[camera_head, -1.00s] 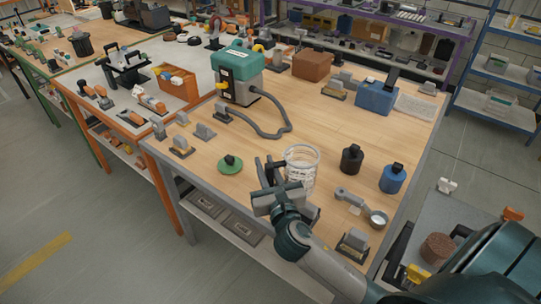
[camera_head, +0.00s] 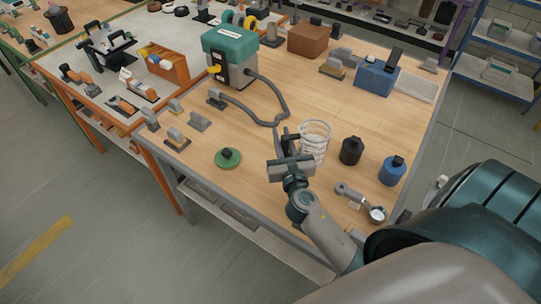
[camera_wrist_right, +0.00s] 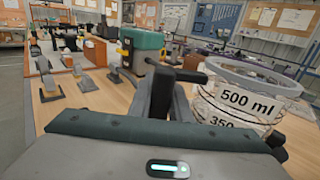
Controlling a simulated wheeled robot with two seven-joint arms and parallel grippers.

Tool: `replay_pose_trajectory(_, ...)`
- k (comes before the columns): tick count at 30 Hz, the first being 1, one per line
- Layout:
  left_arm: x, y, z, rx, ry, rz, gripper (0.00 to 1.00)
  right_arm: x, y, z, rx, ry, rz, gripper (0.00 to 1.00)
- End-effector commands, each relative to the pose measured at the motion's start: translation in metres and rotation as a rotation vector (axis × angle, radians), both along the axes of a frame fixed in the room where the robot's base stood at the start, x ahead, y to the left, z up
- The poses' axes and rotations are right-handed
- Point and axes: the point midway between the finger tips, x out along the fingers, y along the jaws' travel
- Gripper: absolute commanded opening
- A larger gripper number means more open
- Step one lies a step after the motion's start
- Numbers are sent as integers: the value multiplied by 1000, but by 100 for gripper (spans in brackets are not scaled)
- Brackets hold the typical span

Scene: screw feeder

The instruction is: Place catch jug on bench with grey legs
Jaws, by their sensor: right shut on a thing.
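The catch jug (camera_head: 316,143) is a clear, ribbed jug with an upright body; in the right wrist view it (camera_wrist_right: 240,100) shows a grey rim and "500 ml" and "350" marks. My right gripper (camera_head: 287,146) is shut on its dark handle (camera_wrist_right: 183,75), to the left of the body. The jug is over the front part of the bench with grey legs (camera_head: 320,95), which has a pale wooden top. I cannot tell whether its base touches the top. My left gripper is not in view.
A black bottle (camera_head: 350,151) and a blue bottle (camera_head: 391,171) stand right of the jug. A green disc (camera_head: 228,158) lies to its left. A teal-topped machine (camera_head: 229,55) with a grey hose (camera_head: 283,100) stands behind. Bare wood lies behind the bottles.

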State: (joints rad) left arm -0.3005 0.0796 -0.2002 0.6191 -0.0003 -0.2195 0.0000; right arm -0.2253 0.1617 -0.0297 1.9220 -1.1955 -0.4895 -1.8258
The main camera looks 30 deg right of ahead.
Motion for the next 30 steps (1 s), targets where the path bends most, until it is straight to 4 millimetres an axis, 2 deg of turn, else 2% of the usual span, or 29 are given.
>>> replay_pose_trajectory(8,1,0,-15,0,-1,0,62,13,18,-15,2,-3,1,0)
replay_pose_trajectory(21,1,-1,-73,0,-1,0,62,52,75,-59,2,-3,0,0)
replay_pose_trajectory(25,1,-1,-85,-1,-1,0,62,60,87,-66,1,-4,0,0)
replay_pose_trajectory(30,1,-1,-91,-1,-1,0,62,66,95,-69,0,-3,0,0)
